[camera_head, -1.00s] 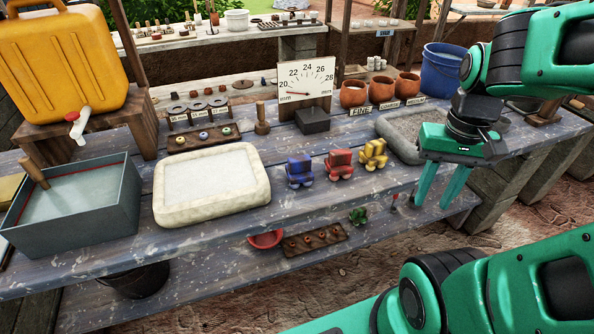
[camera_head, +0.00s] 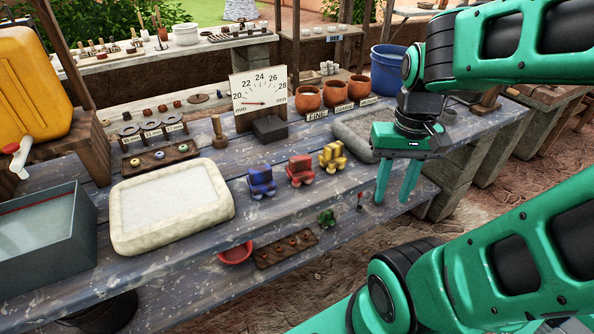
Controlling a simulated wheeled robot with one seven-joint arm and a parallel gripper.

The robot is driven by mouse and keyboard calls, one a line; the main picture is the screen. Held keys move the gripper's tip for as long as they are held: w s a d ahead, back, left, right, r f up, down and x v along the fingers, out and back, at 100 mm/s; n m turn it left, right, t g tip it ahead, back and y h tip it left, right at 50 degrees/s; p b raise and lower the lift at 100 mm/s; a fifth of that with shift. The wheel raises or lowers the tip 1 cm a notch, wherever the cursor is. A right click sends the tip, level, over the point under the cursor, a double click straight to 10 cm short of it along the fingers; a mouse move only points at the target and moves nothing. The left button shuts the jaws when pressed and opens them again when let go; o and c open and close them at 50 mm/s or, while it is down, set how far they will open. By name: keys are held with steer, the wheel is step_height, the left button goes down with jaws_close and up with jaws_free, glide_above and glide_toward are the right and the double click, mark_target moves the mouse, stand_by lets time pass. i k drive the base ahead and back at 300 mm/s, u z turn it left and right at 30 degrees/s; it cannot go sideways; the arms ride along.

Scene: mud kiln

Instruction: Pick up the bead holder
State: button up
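Two wooden strips could be the bead holder; I cannot tell which is meant. The other strip, with several coloured rings (camera_head: 158,159), lies on the table behind the pale tray. My gripper (camera_head: 396,193) points down at the right front edge of the table, with its two green fingers apart and nothing between them. It is well to the right of both strips.
Blue, red and yellow toy-like blocks (camera_head: 301,170) stand on the table (camera_head: 215,262) between the pale tray (camera_head: 124,242) and my gripper. A small green object (camera_head: 327,218) sits near the bead strip. Clay pots (camera_head: 334,93) and a dial gauge (camera_head: 259,93) stand behind.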

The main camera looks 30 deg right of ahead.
mark_target(332, 158)
steer(key=u, duration=1)
steer(key=i, duration=0.7)
steer(key=z, duration=2.5)
